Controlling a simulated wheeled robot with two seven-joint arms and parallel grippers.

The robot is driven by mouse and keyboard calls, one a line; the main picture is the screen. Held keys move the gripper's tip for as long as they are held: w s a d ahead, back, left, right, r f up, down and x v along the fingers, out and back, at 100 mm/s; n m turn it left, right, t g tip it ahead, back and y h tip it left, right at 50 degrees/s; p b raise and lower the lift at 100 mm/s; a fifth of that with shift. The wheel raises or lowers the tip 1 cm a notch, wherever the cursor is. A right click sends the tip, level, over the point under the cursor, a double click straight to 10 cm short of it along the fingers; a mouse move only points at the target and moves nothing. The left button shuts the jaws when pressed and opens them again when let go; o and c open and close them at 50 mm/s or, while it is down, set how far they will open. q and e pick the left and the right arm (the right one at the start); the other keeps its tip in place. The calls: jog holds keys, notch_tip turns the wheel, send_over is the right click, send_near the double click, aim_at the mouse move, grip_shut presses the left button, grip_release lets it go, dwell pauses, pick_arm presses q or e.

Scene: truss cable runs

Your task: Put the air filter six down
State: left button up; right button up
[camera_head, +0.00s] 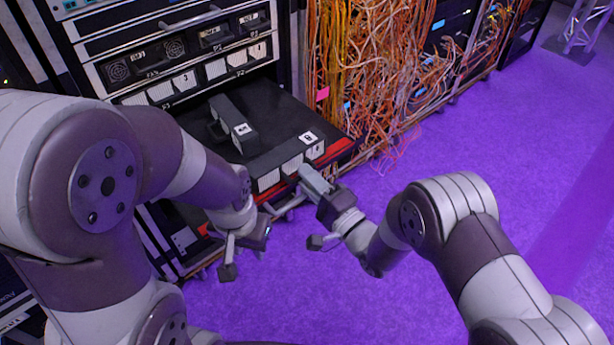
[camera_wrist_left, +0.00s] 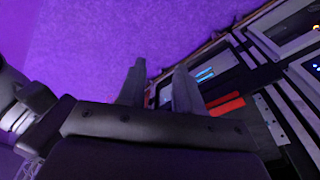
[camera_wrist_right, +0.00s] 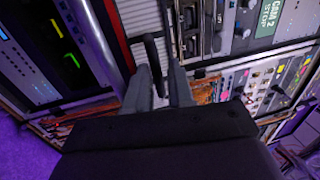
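Air filter six, a dark slab, shows its white pleated face (camera_head: 267,180) and a small white label at the front edge of a black pulled-out shelf (camera_head: 285,117). The label is too small to read surely. My right gripper (camera_head: 303,172) is at its front, with the fingers closed around its black handle (camera_wrist_right: 152,55). The white pleats (camera_wrist_right: 139,18) show behind the handle in the right wrist view. I cannot tell whether the filter rests on the shelf. My left gripper (camera_head: 246,254) is open and empty, below and left of the filter; its separated fingers show in the left wrist view (camera_wrist_left: 158,85).
Another black handled unit (camera_head: 233,125) lies farther back on the shelf. Rack units with numbered white grilles (camera_head: 172,86) stand above it. Orange cables (camera_head: 375,70) hang right of the shelf.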

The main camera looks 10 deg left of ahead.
jog(key=p+v, duration=0.1)
jog(key=v, duration=1.1)
jog(key=w+d+f+n+g+h, duration=0.25)
jog(key=w+d+n+h, duration=0.35)
jog(key=d+h, duration=0.65)
jog(key=s+d+r+n+g+h, duration=0.1)
jog(key=s+d+r+g+h, duration=0.2)
jog(key=s, duration=0.4)
jog(key=s+d+r+n+g+h, duration=0.1)
jog(key=s+d+g, duration=0.3)
jog(key=s+g, duration=0.3)
notch_tip(320, 180, up, 26)
jog(key=t+p, duration=0.1)
jog(key=p, duration=2.5)
jog(key=shift+s+a, duration=0.15)
jog(key=shift+s, duration=0.2)
